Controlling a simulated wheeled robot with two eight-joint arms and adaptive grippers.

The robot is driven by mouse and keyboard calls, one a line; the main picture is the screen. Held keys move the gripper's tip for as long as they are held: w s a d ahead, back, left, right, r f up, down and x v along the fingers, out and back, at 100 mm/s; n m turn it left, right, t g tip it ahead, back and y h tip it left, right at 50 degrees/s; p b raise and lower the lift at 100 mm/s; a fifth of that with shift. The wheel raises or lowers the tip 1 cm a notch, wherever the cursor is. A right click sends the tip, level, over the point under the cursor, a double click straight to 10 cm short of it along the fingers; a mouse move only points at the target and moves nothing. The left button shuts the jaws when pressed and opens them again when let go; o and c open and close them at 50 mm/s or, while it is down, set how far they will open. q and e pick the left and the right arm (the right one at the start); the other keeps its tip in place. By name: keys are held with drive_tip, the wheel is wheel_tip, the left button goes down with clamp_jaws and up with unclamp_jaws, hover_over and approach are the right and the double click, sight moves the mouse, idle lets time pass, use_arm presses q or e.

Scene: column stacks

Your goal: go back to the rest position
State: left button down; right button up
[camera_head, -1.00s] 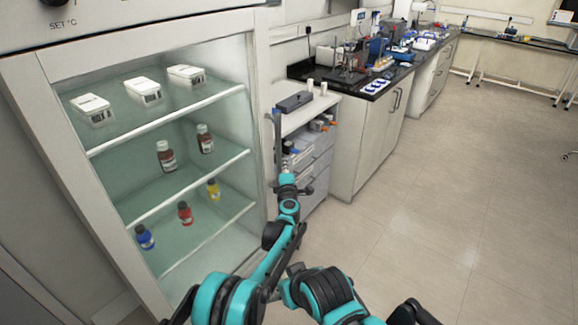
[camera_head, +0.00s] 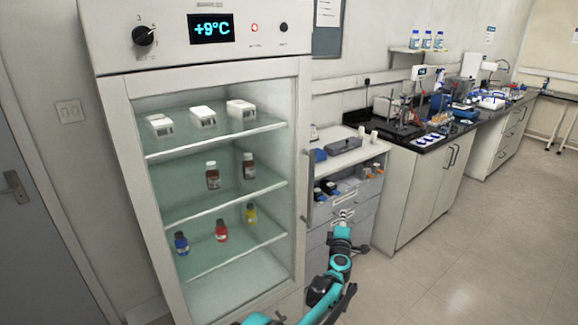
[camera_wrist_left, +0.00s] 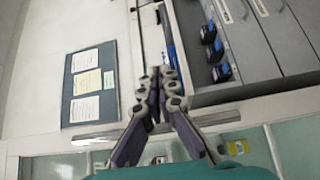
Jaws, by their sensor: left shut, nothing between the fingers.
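My left gripper (camera_head: 343,216) is in front of the drawer cabinet, just right of the fridge's door handle (camera_head: 307,185). In the left wrist view its fingers (camera_wrist_left: 161,76) are together and empty. The handle shows there as a pale bar running across below the fingertips. My teal and black left arm reaches up from the bottom of the head view. My right gripper is not in view.
The glass-fronted fridge (camera_head: 137,185) looks closed and holds white boxes and several bottles on shelves. The drawer cabinet (camera_head: 352,160) and a black-topped bench (camera_head: 436,141) stand to its right. The floor (camera_head: 440,260) at right is clear.

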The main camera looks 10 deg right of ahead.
use_arm(q)
drive_tip(key=s+a+r+m+h, duration=0.2)
drive_tip(key=a+r+m, duration=0.3)
drive_tip(key=a+r, duration=0.6)
drive_tip(key=s+a+r+m+g, duration=0.3)
drive_tip(key=s+a+r+m, duration=0.3)
drive_tip(key=s+a, duration=0.4)
drive_tip(key=s+a+f+m+g+y, duration=0.1)
drive_tip(key=s+a+f, duration=0.4)
drive_tip(key=s+a, duration=0.5)
drive_tip(key=s+a+f+g+y, duration=0.3)
drive_tip(key=s+a+f+y, duration=0.2)
drive_tip(key=s+a, duration=0.5)
drive_tip(key=s+a+f+m+g+y, duration=0.1)
drive_tip(key=s+a+f+g+y, duration=0.1)
drive_tip(key=s+a+f, duration=0.4)
drive_tip(key=s+a, duration=0.4)
drive_tip(key=s, duration=0.2)
drive_tip(key=shift+s+a+f+m+y, duration=0.15)
drive_tip(key=shift+a+f+m+y, duration=0.15)
drive_tip(key=shift+a+f+y, duration=0.1)
